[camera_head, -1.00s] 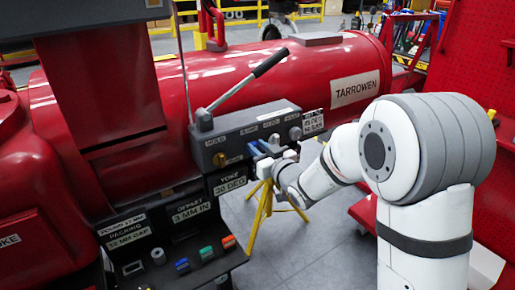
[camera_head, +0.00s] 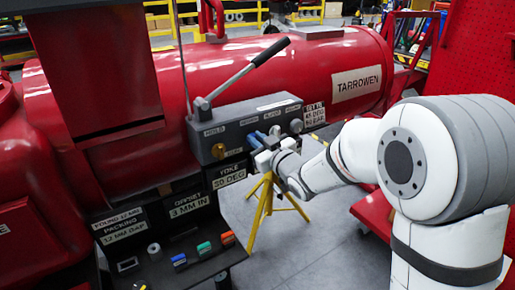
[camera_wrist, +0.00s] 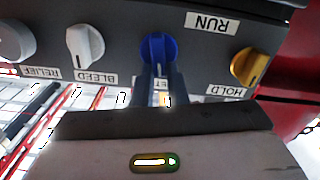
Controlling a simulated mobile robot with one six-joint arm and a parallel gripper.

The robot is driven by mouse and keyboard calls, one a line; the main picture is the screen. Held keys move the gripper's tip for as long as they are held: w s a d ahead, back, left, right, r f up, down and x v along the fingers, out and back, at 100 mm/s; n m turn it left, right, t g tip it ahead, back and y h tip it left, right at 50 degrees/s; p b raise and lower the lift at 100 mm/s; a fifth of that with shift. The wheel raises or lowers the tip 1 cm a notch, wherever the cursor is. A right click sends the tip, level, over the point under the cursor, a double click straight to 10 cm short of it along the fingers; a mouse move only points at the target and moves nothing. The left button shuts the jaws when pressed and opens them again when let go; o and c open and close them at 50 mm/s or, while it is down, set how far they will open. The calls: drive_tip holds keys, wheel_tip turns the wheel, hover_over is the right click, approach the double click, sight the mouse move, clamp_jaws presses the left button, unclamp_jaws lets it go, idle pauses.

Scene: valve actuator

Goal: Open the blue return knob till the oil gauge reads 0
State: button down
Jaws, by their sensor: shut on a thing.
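The blue return knob (camera_wrist: 158,47) is on the face of a grey valve block (camera_head: 228,139), between a white knob (camera_wrist: 85,45) labelled BLEED and a yellow knob (camera_wrist: 249,66) labelled HOLD. My gripper (camera_wrist: 160,72) is shut on the blue knob, its two dark fingers reaching to the knob's sides and partly covering its label. In the head view my gripper (camera_head: 262,140) is against the front of the block and mostly hides the knob. I cannot make out an oil gauge or its reading in either view.
A long lever (camera_head: 245,72) rises from the top of the block. A large red cylinder (camera_head: 310,75) marked TARROWEN lies behind. A dark tray (camera_head: 165,258) with coloured pieces is at lower left. A yellow stand (camera_head: 268,200) is below my wrist. Open floor (camera_head: 320,240) lies right of it.

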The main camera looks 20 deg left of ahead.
drive_tip(key=shift+s+a+f+n+b, duration=0.15)
drive_tip(key=shift+f+n+b, duration=0.15)
drive_tip(key=shift+n+b, duration=2.5)
drive_tip(key=shift+s+a+f+n+b, duration=0.25)
drive_tip(key=shift+n+b, duration=1.6)
drive_tip(key=shift+b, duration=1.75)
drive_tip(key=shift+s+a+f+n+b, duration=0.1)
drive_tip(key=shift+f+n+b, duration=0.25)
drive_tip(key=shift+n+b, duration=2.45)
drive_tip(key=shift+m+b, duration=0.25)
drive_tip(key=shift+b, duration=0.3)
drive_tip(key=c, duration=1.4)
unclamp_jaws()
drive_tip(key=shift+r, duration=0.1)
drive_tip(key=shift+c, duration=0.2)
